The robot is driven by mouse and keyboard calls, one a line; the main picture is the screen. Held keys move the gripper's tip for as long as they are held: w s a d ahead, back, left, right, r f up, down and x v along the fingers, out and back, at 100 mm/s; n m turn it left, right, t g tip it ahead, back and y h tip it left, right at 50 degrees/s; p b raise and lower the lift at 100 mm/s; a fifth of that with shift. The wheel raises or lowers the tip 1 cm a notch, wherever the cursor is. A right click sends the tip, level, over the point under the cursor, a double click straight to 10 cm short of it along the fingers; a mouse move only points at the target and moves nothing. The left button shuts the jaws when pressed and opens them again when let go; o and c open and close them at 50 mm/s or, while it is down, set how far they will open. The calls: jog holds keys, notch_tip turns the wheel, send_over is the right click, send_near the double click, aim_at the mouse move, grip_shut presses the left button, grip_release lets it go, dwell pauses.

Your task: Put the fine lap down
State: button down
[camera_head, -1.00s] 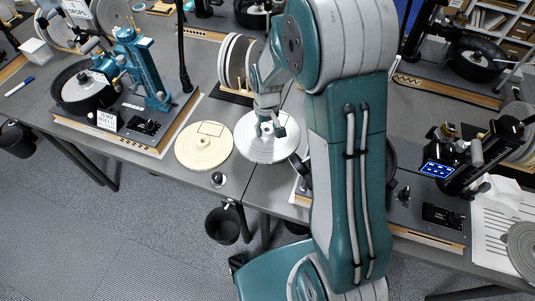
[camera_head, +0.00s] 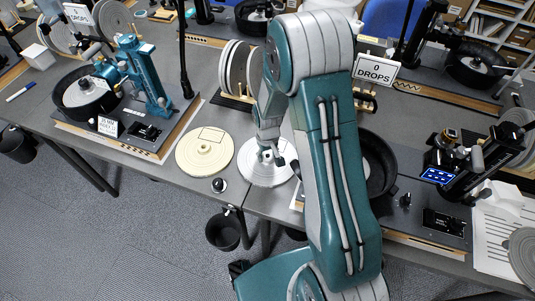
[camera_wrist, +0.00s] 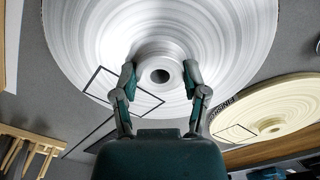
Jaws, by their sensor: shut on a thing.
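The fine lap, a silvery-white disc (camera_head: 262,176), is in my gripper (camera_head: 271,155) at the front of the bench. In the wrist view my gripper (camera_wrist: 160,84) has its two fingers on either side of the raised hub of the fine lap (camera_wrist: 235,40). The disc looks about level; I cannot tell whether it touches the bench or hangs just above it. A cream lap (camera_head: 192,160) lies just left of it, close beside it, and shows at right in the wrist view (camera_wrist: 245,120). My arm hides part of the bench to the right.
A rack of upright discs (camera_head: 234,85) stands behind the held lap. A faceting machine (camera_head: 85,97) stands at left, and another (camera_head: 455,165) at right. A dark round pan (camera_head: 377,165) is right of my arm. A small knob-like item (camera_head: 219,185) sits at the front edge.

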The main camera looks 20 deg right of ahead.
jog(key=shift+c, duration=0.6)
grip_release()
jog(key=shift+f, duration=0.1)
jog(key=s+r+t, duration=0.1)
jog(key=s+r, duration=0.3)
jog(key=r, duration=0.9)
jog(key=s+r+t, duration=0.2)
jog(key=s+r, duration=0.1)
jog(key=r, duration=1)
jog(key=s+r+m+t, duration=0.1)
jog(key=s+r, duration=0.3)
jog(key=s, duration=0.3)
jog(key=s+r+t, duration=0.1)
jog(key=s+r, duration=0.2)
jog(key=s, duration=0.4)
jog(key=shift+r+m+t, duration=0.3)
jog(key=shift+r+m, duration=0.1)
